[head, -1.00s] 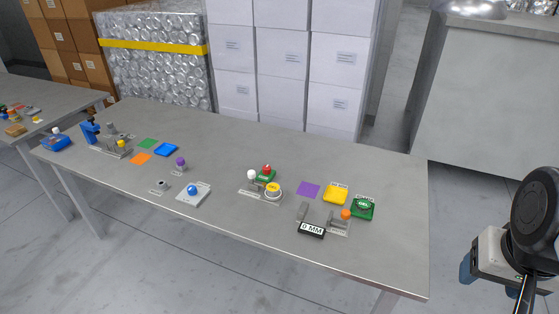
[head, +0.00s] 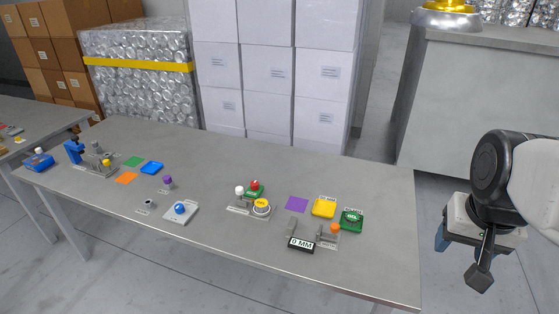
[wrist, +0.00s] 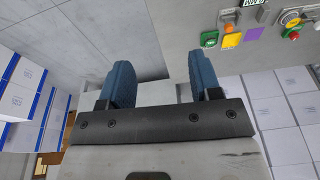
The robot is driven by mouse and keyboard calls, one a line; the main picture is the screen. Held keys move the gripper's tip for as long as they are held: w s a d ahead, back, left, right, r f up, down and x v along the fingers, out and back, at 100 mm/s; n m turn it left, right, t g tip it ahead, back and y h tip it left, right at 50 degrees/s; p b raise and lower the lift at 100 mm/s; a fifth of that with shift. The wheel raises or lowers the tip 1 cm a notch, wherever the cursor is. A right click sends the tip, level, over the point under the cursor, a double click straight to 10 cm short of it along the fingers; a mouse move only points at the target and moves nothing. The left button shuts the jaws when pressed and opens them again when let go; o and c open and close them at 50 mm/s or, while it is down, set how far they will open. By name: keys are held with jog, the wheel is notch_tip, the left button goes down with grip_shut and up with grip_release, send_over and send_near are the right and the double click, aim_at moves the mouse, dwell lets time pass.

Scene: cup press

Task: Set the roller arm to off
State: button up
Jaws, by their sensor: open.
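My gripper (head: 454,243) hangs off the right end of the table (head: 385,268), clear of it. In the wrist view its two blue fingers stand apart with nothing between them (wrist: 160,76). I cannot tell for sure which part is the roller arm. One small grey fixture with an orange end (head: 334,229) sits near the table's right end, beside a black "0 MM" display (head: 301,245) with a grey upright piece (head: 292,229) behind it. These are too small to read any on or off setting. My gripper touches none of them.
Near the fixture lie a green block (head: 351,221), a yellow block (head: 323,207) and a purple square (head: 297,204). White boxes (head: 270,75) are stacked behind the table.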

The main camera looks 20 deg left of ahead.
jog(key=w+a, duration=1.1)
jog(key=w, duration=0.5)
jog(key=m+g, duration=0.2)
jog(key=m, duration=0.1)
send_over(240, 188)
jog(key=f, duration=2.4)
jog(key=shift+w+d, duration=0.15)
jog(key=shift+d, duration=0.1)
jog(key=shift+a+f, duration=0.2)
jog(key=shift+a, duration=0.1)
jog(key=shift+f, duration=0.1)
jog(key=shift+f, duration=3.8)
